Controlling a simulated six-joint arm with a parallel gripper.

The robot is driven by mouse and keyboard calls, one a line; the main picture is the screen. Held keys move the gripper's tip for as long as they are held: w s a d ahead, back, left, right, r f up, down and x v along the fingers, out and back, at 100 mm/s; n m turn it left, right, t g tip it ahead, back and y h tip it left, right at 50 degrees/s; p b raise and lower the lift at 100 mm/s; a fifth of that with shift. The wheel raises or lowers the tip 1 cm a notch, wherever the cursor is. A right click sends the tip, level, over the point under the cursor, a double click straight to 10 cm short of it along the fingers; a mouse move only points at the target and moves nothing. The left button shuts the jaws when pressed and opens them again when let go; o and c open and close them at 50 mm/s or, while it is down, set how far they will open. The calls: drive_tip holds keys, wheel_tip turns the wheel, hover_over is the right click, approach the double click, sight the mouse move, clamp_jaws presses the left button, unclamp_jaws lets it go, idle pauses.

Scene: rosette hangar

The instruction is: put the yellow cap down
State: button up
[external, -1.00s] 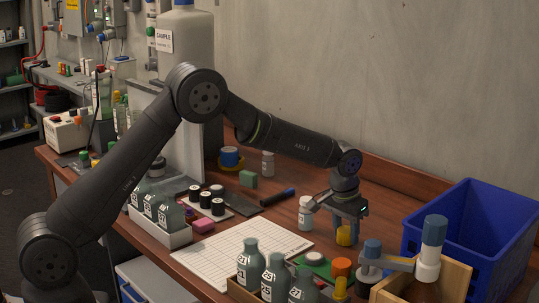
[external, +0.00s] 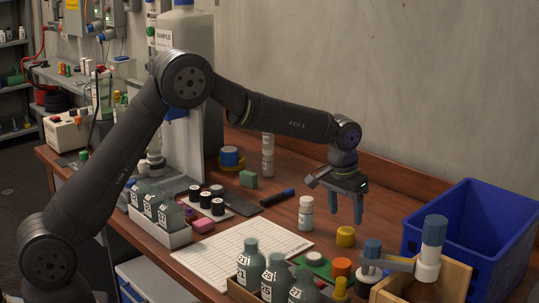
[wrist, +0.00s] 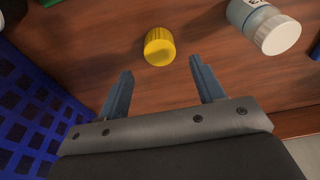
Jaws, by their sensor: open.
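The yellow cap (external: 346,236) sits on the brown wooden table, to the right of a small white-capped bottle (external: 306,214). My gripper (external: 346,222) is open and empty, with its two blue-grey fingers pointing down above the table, behind the cap in the external view. In the wrist view the cap (wrist: 159,47) lies beyond the fingertips, apart from both fingers of my gripper (wrist: 160,72).
A blue crate (external: 482,215) stands to the right; its mesh wall fills the left of the wrist view (wrist: 30,110). A wooden box (external: 455,279) and an orange cap (external: 341,267) are in front. A gridded white sheet (external: 215,262) lies to the left.

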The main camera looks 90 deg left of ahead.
sight(346, 231)
drive_tip(key=r, duration=0.5)
drive_tip(key=shift+s+d+r, duration=0.2)
drive_tip(key=shift+s+d, duration=0.1)
drive_tip(key=f, duration=0.4)
drive_tip(key=w+f, duration=0.1)
drive_tip(key=f, duration=0.3)
drive_tip(key=a+f, duration=0.1)
drive_tip(key=f, duration=0.3)
drive_tip(key=shift+w+a+f, duration=0.1)
drive_tip(key=shift+w+f, duration=0.05)
drive_tip(key=shift+f, duration=0.05)
wheel_tip(346, 231, up, 3)
drive_tip(key=shift+f, duration=0.15)
drive_tip(key=shift+r, duration=0.85)
